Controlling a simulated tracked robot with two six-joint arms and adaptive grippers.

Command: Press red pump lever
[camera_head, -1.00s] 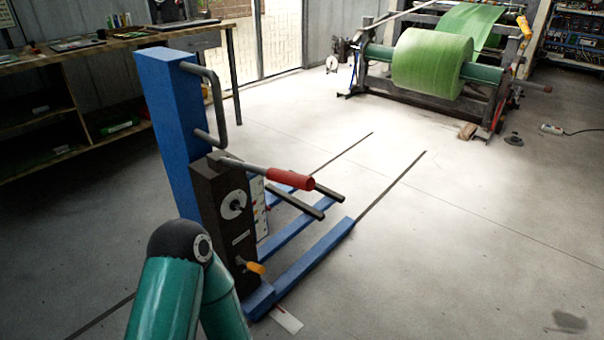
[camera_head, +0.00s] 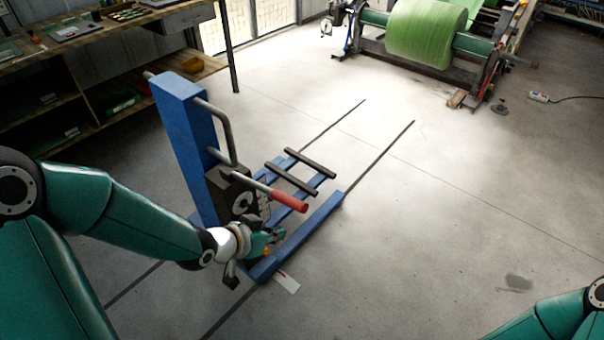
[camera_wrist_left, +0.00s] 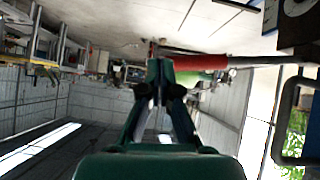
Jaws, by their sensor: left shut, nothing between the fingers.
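The red pump lever (camera_head: 289,201) is a grey bar with a red grip, sticking out to the right from the dark pump block (camera_head: 240,200) of a blue lifter (camera_head: 184,130). My left gripper (camera_head: 268,240) is shut and empty, below and left of the red grip in the head view, in front of the pump block. In the left wrist view the shut fingers (camera_wrist_left: 160,75) point towards the lever, and its red grip (camera_wrist_left: 203,63) shows just past the tips. I cannot tell whether they touch. My right gripper is not in view.
The lifter's blue legs (camera_head: 310,232) and two dark bars (camera_head: 305,170) reach right over the floor. A workbench (camera_head: 100,38) stands at the back left. A machine with a green roll (camera_head: 425,35) stands at the back. The floor on the right is mostly clear.

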